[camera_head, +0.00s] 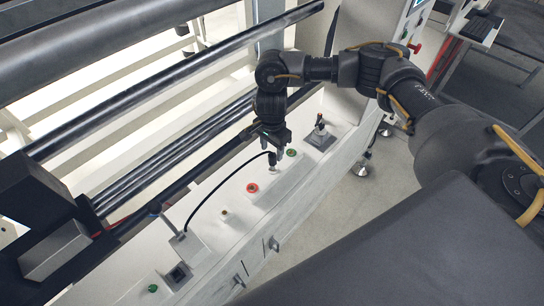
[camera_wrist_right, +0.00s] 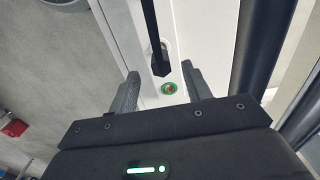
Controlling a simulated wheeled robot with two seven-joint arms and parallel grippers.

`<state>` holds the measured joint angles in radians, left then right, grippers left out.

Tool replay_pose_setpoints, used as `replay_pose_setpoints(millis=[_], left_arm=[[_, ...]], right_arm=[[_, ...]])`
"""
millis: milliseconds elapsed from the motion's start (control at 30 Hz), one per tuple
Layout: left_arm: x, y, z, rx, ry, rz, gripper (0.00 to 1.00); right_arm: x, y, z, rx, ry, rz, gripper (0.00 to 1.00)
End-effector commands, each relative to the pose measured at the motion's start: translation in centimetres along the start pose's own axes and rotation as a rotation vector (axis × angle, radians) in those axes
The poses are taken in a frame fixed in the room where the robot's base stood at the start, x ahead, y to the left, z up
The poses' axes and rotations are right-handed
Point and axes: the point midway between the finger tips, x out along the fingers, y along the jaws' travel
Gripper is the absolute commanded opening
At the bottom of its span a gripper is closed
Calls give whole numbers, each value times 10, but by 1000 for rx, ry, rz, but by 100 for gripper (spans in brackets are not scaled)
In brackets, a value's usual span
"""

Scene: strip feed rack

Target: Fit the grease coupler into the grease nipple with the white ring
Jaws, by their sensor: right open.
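The black grease coupler (camera_head: 272,162) stands about upright on the white ledge below my right gripper, at the end of a curved black hose. In the right wrist view the coupler (camera_wrist_right: 160,66) shows just beyond the fingertips, not between them. Its foot is over a pale spot; I cannot make out a white ring or how deep it sits. My right gripper (camera_head: 275,150) is open and empty, pointing down; its spread fingers also show in the wrist view (camera_wrist_right: 163,88). A green-ringed nipple (camera_head: 291,153) is beside the coupler. My left gripper is not in view.
A red-ringed nipple (camera_head: 252,188) and a small brass-coloured fitting (camera_head: 224,212) are on the ledge nearer the front left. A grey block with a knob (camera_head: 320,138) stands to the right. Long dark rollers (camera_head: 170,80) run along the ledge's far side.

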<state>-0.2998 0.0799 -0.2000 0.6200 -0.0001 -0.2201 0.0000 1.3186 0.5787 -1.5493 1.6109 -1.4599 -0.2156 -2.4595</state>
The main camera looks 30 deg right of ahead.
Motion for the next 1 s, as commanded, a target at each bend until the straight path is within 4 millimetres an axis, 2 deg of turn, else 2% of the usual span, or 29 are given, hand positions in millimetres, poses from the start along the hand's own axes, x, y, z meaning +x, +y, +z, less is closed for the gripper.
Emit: replay_pose_setpoints(millis=[100, 300, 1000], left_arm=[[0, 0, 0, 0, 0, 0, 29], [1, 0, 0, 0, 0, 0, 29], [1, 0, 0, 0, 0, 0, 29]], right_arm=[[-20, 0, -1, -2, 2, -2, 49], [-36, 0, -1, 0, 1, 1, 49], [-37, 1, 0, 1, 0, 2, 49]])
